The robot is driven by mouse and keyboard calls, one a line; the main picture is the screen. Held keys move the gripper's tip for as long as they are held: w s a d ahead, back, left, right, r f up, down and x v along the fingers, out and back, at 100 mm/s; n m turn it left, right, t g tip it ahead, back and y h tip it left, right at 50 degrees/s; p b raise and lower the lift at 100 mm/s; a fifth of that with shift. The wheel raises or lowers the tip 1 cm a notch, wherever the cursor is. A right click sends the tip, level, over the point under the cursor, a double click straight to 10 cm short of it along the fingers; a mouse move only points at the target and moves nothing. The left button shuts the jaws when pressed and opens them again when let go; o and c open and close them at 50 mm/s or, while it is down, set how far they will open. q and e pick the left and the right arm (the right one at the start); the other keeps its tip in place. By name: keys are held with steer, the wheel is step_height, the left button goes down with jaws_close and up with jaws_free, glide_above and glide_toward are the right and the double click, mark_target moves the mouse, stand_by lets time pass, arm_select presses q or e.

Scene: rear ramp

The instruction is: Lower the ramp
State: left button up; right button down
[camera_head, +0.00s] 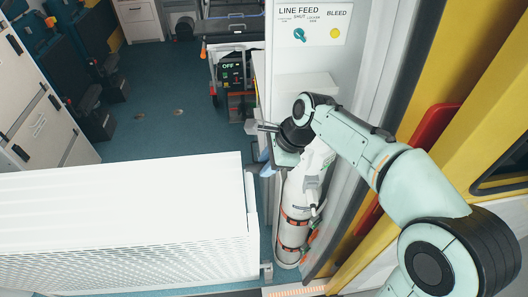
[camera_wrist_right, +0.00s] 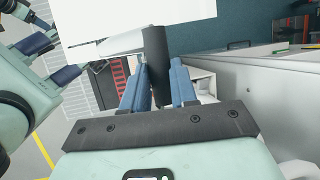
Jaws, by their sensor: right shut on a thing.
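The ramp (camera_head: 125,205) is a wide white panel with a perforated lower part, across the lower left of the head view. In the right wrist view its white surface (camera_wrist_right: 105,22) is at the top. My right gripper (camera_head: 262,168) is at the ramp's upper right corner. In the right wrist view its blue fingers (camera_wrist_right: 158,82) are shut on a dark cylindrical handle (camera_wrist_right: 154,55) by the panel. Where the handle joins the ramp is hidden. My left gripper (camera_wrist_right: 58,58) shows only at the left of the right wrist view, its blue fingers apart and empty.
A white cylinder (camera_head: 293,215) with orange straps stands close right of the ramp, under my right arm. A white wall panel (camera_head: 312,25) with knobs and a yellow door frame (camera_head: 470,90) bound the right.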

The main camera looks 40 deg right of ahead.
steer(key=s+a+f+b, duration=0.1)
steer(key=s+a+b, duration=0.2)
steer(key=s+a, duration=0.3)
steer(key=s, duration=0.5)
steer(key=shift+a, duration=0.35)
steer(key=c, duration=0.9)
jaws_free()
steer(key=shift+w+d, duration=0.1)
steer(key=shift+w, duration=0.1)
steer(key=shift+r, duration=0.1)
steer(key=p+v, duration=0.3)
steer(key=v, duration=1)
steer(key=shift+d+r, duration=0.15)
